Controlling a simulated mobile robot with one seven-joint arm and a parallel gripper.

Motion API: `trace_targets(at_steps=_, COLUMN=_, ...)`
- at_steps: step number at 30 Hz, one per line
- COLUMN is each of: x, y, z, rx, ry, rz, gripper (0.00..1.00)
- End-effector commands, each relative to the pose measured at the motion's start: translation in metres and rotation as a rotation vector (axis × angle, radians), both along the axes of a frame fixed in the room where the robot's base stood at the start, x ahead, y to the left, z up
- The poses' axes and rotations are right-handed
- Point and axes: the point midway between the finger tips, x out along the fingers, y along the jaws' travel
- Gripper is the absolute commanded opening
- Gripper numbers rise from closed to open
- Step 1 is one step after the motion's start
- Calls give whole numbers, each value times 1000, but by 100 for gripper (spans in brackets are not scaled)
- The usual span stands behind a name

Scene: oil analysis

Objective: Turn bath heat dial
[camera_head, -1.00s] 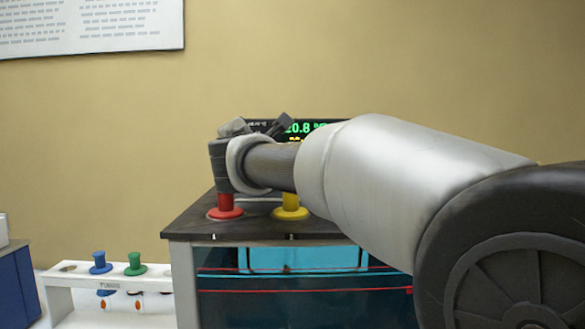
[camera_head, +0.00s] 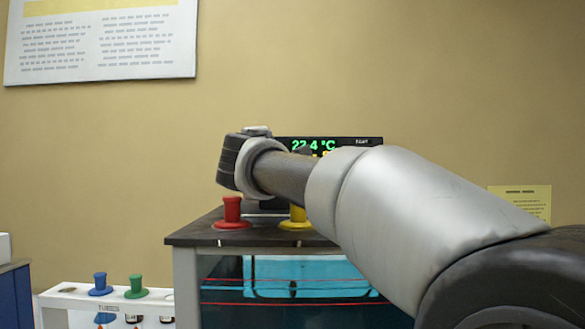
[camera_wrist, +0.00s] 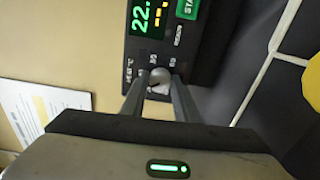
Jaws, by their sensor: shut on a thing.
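The bath heat dial (camera_wrist: 160,77) is a small grey knob on the black control panel (camera_wrist: 203,40), seen in the wrist view. My gripper (camera_wrist: 160,92) has its two fingers on either side of the dial and is shut on it. Scale marks show around the dial. The panel's green display (camera_head: 312,145) reads 22.4 °C in the head view. My gripper's housing (camera_head: 240,163) stands over the back of the bath there, and it and my arm hide the dial and part of the panel.
The bath's dark top (camera_head: 195,234) carries a red stopper (camera_head: 232,212) and a yellow stopper (camera_head: 297,219) just below my arm. A white rack (camera_head: 75,299) with a blue stopper (camera_head: 100,284) and a green stopper (camera_head: 136,286) stands at left. A green START button (camera_wrist: 187,8) sits near the dial.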

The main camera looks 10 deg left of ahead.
Motion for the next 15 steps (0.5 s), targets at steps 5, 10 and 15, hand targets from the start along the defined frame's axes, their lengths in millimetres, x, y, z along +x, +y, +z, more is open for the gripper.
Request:
trace_targets(at_steps=5, x=0, y=0, z=2, rx=3, ry=-2, rz=0, gripper=5)
trace_targets(at_steps=10, x=0, y=-1, z=2, rx=2, ry=-3, rz=0, gripper=5)
trace_targets(at_steps=15, x=0, y=0, z=1, rx=1, ry=-2, rz=-1, gripper=46)
